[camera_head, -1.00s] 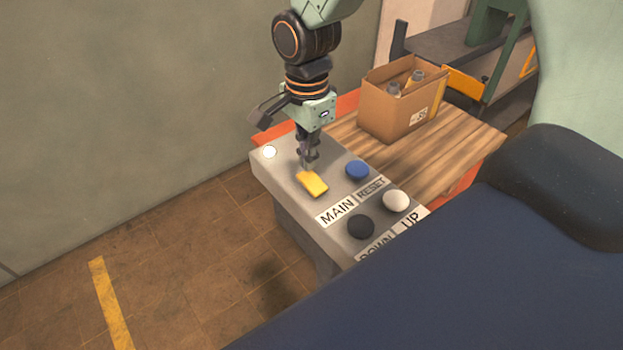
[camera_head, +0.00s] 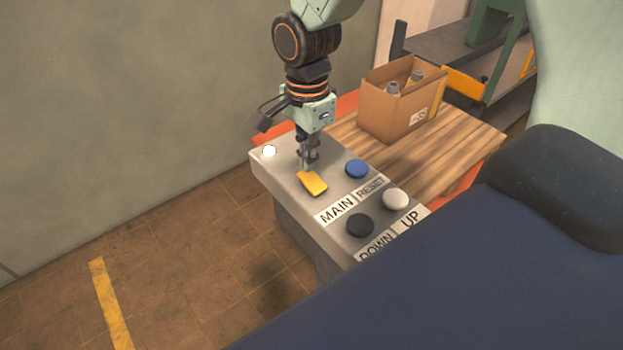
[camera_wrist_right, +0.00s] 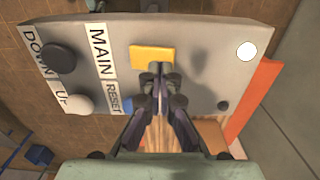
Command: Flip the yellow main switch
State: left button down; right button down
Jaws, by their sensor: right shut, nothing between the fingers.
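The yellow main switch (camera_head: 312,184) sits on the grey control panel (camera_head: 285,160), beside the MAIN label (camera_head: 336,210). In the right wrist view the switch (camera_wrist_right: 152,54) shows just beyond my fingertips. My right gripper (camera_head: 309,166) is shut and empty, pointing down at the switch's far end. In the right wrist view its closed fingertips (camera_wrist_right: 160,68) overlap the switch's edge; I cannot tell whether they touch it. My left gripper is not in view.
A blue RESET button (camera_head: 357,169), a white UP button (camera_head: 396,199) and a black DOWN button (camera_head: 360,225) stand on the panel. A white round light (camera_head: 269,151) is at its far corner. A cardboard box (camera_head: 392,112) with bottles stands on the wooden top (camera_head: 440,150) behind.

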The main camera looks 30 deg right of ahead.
jog(key=shift+w+f, duration=0.15)
jog(key=shift+f, duration=0.2)
jog(key=shift+s+f, duration=0.2)
jog(key=shift+w+f+b, duration=0.15)
jog(key=shift+f+b, duration=0.1)
jog(key=shift+b, duration=0.1)
jog(key=shift+f, duration=0.1)
dwell(0.3)
